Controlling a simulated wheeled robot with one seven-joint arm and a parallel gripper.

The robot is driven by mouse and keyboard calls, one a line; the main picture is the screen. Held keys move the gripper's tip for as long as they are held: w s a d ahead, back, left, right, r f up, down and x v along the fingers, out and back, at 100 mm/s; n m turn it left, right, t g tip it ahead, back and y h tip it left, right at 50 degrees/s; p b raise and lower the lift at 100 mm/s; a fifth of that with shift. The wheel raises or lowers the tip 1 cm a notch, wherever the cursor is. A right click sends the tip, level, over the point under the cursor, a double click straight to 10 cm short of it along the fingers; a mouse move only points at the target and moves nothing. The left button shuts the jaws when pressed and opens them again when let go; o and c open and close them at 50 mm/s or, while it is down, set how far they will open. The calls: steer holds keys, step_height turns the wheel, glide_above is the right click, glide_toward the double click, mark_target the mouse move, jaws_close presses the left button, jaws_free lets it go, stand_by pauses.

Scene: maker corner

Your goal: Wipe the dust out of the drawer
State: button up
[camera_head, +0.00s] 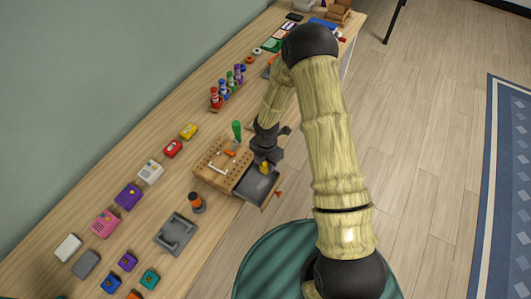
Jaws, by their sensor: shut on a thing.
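The drawer (254,194) is pulled out from a small wooden chest (206,174) on the workbench. Its inside is dark grey, with a lighter patch that may be dust. An orange-red knob (279,193) is on its front. My gripper (265,161) points down at the drawer's back right part, shut on a small yellow thing (265,168). Its shape is mostly hidden by the gripper. I cannot tell whether it touches the drawer floor.
The chest's top has holes, a white bar and an orange piece. A green-handled tool (237,130) stands behind it. Coloured bottles (227,88) line the back.

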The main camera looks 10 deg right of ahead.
steer(key=shift+s+r+p, duration=0.1)
steer(key=shift+r+p, duration=1)
steer(key=shift+r, duration=0.55)
steer(key=shift+a, duration=0.1)
steer(key=shift+d+m, duration=0.35)
steer(key=shift+m, duration=0.65)
steer(key=d+m, duration=0.4)
steer(key=m, duration=0.8)
steer(key=d+m, duration=0.5)
steer(key=m, duration=0.8)
steer(key=shift+w+r, duration=0.3)
steer(key=shift+r, duration=0.1)
steer(key=shift+w, duration=0.1)
